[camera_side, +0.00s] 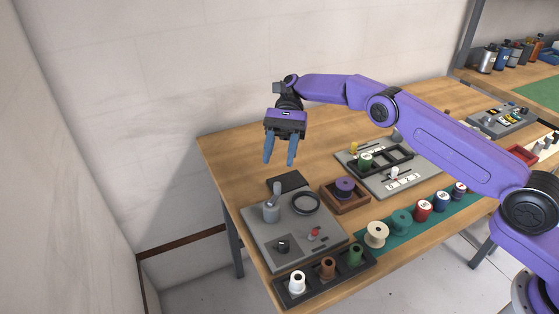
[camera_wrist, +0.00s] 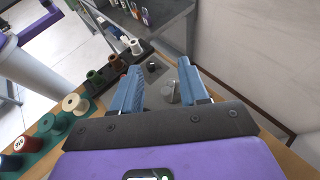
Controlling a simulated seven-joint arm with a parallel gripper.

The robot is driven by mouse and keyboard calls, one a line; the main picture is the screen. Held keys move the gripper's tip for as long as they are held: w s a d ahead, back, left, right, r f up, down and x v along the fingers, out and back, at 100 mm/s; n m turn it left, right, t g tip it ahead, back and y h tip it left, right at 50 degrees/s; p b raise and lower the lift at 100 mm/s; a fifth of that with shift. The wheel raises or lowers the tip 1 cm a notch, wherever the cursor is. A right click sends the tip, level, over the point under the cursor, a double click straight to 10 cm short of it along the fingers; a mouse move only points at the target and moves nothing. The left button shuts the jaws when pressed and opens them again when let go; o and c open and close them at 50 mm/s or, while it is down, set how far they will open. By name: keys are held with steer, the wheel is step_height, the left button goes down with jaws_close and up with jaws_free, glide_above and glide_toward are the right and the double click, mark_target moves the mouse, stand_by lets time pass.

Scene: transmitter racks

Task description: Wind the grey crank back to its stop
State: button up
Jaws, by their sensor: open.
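The grey crank (camera_side: 272,203) stands at the left rear of a grey control panel (camera_side: 266,238), its handle upright on a round hub. My gripper (camera_side: 280,160) is open and empty, with blue fingers pointing down, in the air above and behind the panel. In the wrist view the crank (camera_wrist: 170,92) shows between the two fingers of my gripper (camera_wrist: 160,85), below and apart from them. Part of the panel is hidden by the fingers there. The side view also shows a dark ring (camera_side: 306,203), a black knob (camera_side: 282,246) and a small red switch (camera_side: 314,234) on the panel.
A black rack (camera_side: 322,280) with white, brown and green spools stands along the panel's front. A wooden box (camera_side: 345,197) with a purple spool is right of the panel. Several spools line a green mat (camera_side: 390,238). A dark pad (camera_side: 287,181) lies behind the panel.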

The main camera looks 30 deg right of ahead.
steer(key=shift+r, duration=0.35)
steer(key=shift+c, duration=0.2)
